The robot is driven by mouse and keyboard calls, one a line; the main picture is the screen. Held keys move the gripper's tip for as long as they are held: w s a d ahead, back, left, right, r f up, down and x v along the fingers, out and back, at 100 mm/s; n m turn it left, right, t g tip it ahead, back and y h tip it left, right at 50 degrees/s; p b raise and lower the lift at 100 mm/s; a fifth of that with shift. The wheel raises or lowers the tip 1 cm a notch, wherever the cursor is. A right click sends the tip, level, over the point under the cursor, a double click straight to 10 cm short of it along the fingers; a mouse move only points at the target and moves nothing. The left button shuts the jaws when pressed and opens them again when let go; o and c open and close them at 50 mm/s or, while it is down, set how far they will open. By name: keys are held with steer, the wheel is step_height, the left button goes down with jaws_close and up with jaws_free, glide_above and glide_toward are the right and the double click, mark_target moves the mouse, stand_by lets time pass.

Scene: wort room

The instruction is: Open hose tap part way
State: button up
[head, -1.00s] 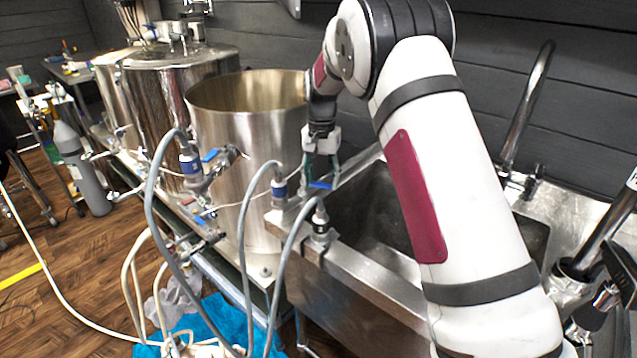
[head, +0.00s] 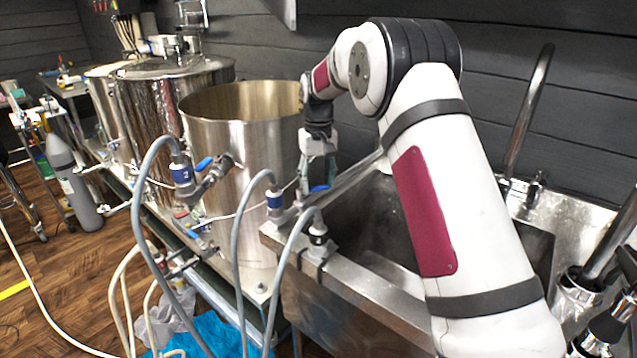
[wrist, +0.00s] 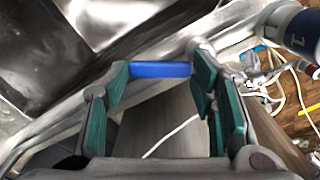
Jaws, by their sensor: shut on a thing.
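The hose tap's blue lever handle (head: 319,188) shows at the sink's left rim in the head view. In the wrist view the blue handle (wrist: 160,70) lies crosswise between my green-padded fingertips. My gripper (wrist: 160,75) is shut on it, a finger at each end. In the head view my gripper (head: 317,175) points down over the handle. The tap body is mostly hidden, so how far it is open cannot be told.
A hose end with a blue collar (wrist: 296,28) is close on the right in the wrist view. Grey hoses (head: 240,250) arch in front of the sink (head: 350,300). An open steel pot (head: 240,130) stands left of my gripper. A faucet (head: 525,115) rises behind the sink.

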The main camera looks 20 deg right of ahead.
mark_target(318, 187)
stand_by(0.4)
steer(key=o, duration=1.7)
step_height(318, 187, up, 12)
